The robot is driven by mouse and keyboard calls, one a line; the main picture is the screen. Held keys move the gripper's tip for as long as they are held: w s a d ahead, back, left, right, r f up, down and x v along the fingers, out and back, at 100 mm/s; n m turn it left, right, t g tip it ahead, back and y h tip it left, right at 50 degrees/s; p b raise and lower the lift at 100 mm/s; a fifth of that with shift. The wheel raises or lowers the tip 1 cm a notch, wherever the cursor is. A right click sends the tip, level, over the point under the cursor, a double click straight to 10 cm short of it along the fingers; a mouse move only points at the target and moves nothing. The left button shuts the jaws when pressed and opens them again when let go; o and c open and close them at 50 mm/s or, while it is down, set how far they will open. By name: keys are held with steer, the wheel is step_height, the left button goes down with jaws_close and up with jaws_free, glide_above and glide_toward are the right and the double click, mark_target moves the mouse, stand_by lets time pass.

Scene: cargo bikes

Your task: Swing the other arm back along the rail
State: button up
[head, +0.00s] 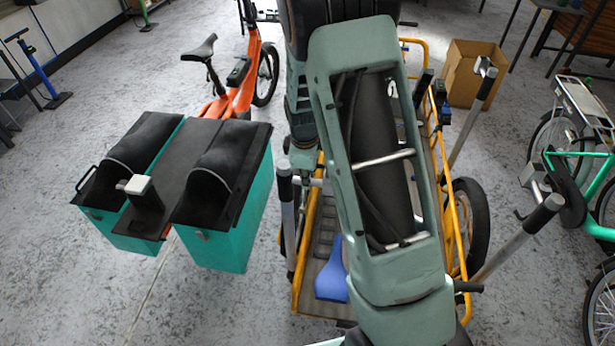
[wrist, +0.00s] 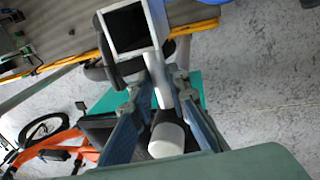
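A yellow rail (head: 307,240) edges the cargo bike's long bed; it crosses the top of the wrist view (wrist: 70,62). A metal arm with a black grip (head: 285,185) stands upright by the left rail. Two similar arms, an upper one (head: 478,105) and a lower one (head: 520,238), lean outward on the right. My gripper (wrist: 157,85) is over the left side of the bed, its fingers apart on either side of a pale bar (wrist: 162,88). I cannot tell whether they touch it. The bar meets a pale, black-faced block (wrist: 127,27). My arm hides much of the bed in the head view.
Teal boxes with a black top (head: 222,235) stand close on the left. An orange bike (head: 238,90) is behind them. A blue piece (head: 332,278) lies on the bed. A cardboard box (head: 470,72) and green bikes (head: 580,165) are on the right. The lower-left floor is clear.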

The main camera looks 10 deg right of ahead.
jaws_close()
steer(key=shift+w+d+f+n+b, duration=0.1)
steer(key=shift+w+d+n+b, duration=0.15)
steer(key=shift+w+n+b, duration=0.35)
steer(key=w+a+n+y+p, duration=0.1)
steer(key=w+n, duration=0.2)
steer(key=n, duration=0.5)
steer(key=w+a+n+g+y+p, duration=0.1)
steer(key=w+n, duration=0.3)
steer(key=n, duration=0.4)
steer(key=shift+w+a+n+y+p, duration=0.3)
steer(key=shift+a+y+p, duration=0.1)
steer(key=shift+a, duration=0.4)
steer(key=shift+o, duration=2)
jaws_free()
